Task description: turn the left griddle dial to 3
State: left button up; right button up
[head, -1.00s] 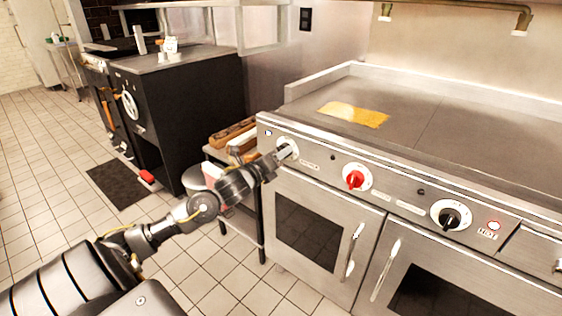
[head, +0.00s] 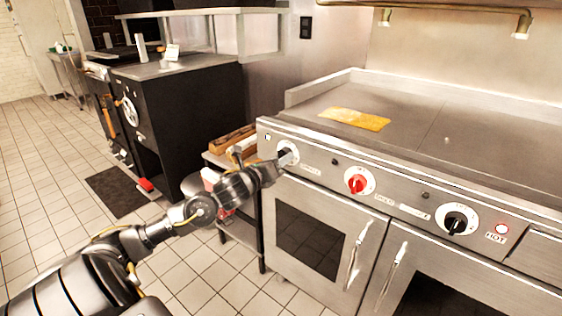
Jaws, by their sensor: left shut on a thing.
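The left griddle dial (head: 289,148) is at the left end of the steel front panel (head: 318,161). Only part of its white face shows; its knob is hidden by my left gripper. My left gripper (head: 282,160) is at the dial, shut on its knob. The number the dial points to cannot be read. My right gripper is out of view.
A red dial (head: 357,184) and a black dial (head: 456,222) sit farther right on the panel, by a lit red HOT lamp (head: 502,229). A yellow patch (head: 354,119) lies on the griddle top (head: 410,118). Oven door handles (head: 356,250) stick out below.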

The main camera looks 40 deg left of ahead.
pick_arm(q)
jog(key=o, duration=1)
jog(key=shift+c, duration=0.2)
jog(key=s, duration=1)
jog(key=shift+s+d, duration=0.15)
jog(key=shift+s, duration=0.25)
